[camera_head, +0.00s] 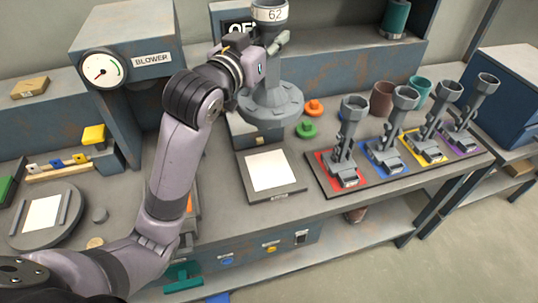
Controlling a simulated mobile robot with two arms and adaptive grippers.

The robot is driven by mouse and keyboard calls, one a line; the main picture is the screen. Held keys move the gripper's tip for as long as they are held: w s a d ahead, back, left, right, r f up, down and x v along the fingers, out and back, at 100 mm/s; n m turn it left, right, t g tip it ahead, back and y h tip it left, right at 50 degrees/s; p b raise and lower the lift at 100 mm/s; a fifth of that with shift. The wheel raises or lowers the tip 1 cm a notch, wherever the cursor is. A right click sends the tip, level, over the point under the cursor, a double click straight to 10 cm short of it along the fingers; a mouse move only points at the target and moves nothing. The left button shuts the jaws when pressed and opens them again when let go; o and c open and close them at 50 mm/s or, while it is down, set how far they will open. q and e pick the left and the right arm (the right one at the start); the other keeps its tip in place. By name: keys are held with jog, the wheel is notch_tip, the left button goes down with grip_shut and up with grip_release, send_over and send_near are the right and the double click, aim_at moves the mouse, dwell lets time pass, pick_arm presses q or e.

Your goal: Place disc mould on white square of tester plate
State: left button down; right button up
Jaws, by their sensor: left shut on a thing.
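The disc mould (271,101) is a grey piece with a wide round bolted base, a stem and a cup on top marked 62. My left gripper (277,45) is shut on it at the stem, just below the cup. The arm hides part of the stem, and I cannot tell if the base touches anything beneath. The tester plate (285,192) is a dark flat plate in front of the mould, with a bare white square (269,170) on it. The mould is behind this square, towards the back of the bench. My right gripper is not in view.
Several grey cupped moulds (404,101) stand on coloured squares to the right. Orange (313,107) and green (306,129) knobs lie near the mould. The blower box (127,45) stands back left. A round plate with a white square (40,214) is at far left.

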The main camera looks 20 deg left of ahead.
pick_arm(q)
notch_tip(320, 180, down, 19)
jog(key=shift+f+b, duration=0.1)
jog(key=shift+b, duration=0.5)
jog(key=shift+f, duration=0.15)
jog(key=c, duration=1.2)
grip_release()
